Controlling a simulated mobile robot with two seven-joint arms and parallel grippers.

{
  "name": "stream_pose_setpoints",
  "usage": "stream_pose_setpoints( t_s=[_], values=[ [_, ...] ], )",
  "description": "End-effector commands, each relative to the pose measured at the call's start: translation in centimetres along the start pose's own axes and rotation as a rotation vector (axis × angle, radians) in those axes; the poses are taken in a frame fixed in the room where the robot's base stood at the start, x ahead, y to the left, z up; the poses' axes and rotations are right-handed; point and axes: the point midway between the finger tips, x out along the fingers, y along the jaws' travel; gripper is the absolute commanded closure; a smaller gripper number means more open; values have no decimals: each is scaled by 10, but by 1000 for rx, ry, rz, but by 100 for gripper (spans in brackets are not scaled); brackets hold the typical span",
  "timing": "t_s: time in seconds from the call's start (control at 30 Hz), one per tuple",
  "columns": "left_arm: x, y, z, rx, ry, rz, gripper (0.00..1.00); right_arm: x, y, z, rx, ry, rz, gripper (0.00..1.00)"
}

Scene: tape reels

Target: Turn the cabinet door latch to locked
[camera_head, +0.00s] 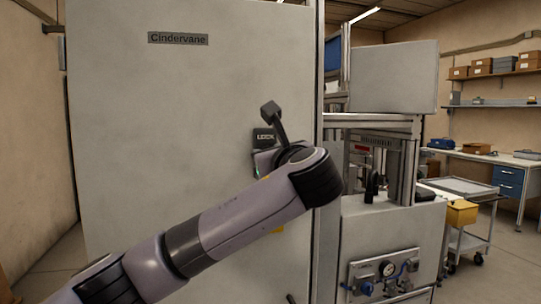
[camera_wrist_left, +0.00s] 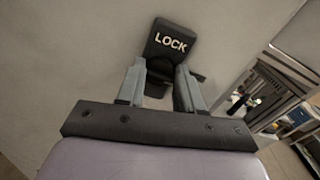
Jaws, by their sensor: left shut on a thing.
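The cabinet door (camera_head: 165,130) is a large pale grey panel, shut as far as I can see. A black plate lettered LOCK (camera_head: 264,136) is on its right side; it also shows in the wrist view (camera_wrist_left: 170,42). Just below this plate is the dark latch handle (camera_wrist_left: 156,88), between the fingers of my left gripper (camera_wrist_left: 160,76). The left gripper is shut on the handle. In the head view my wrist hides most of the gripper and handle, so I cannot tell the handle's angle there. My right gripper is not in view.
A metal-framed machine (camera_head: 392,215) with a gauge panel (camera_head: 383,275) stands right of the cabinet. Farther right are a cart (camera_head: 470,240) with a yellow bin (camera_head: 461,213), a workbench (camera_head: 505,157) and wall shelves. The door face around the latch is clear.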

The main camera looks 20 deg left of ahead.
Motion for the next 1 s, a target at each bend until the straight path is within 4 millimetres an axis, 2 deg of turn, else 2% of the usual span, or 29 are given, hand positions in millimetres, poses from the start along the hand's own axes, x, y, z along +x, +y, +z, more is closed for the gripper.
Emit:
stream_pose_setpoints(
  t_s=[0.37, 1.0],
  values=[
    [0, 0, -2, -185, 3, 0, 94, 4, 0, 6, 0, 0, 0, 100],
    [0, 2, -3, -787, 3, 2, 94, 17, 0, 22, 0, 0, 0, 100]
  ],
)
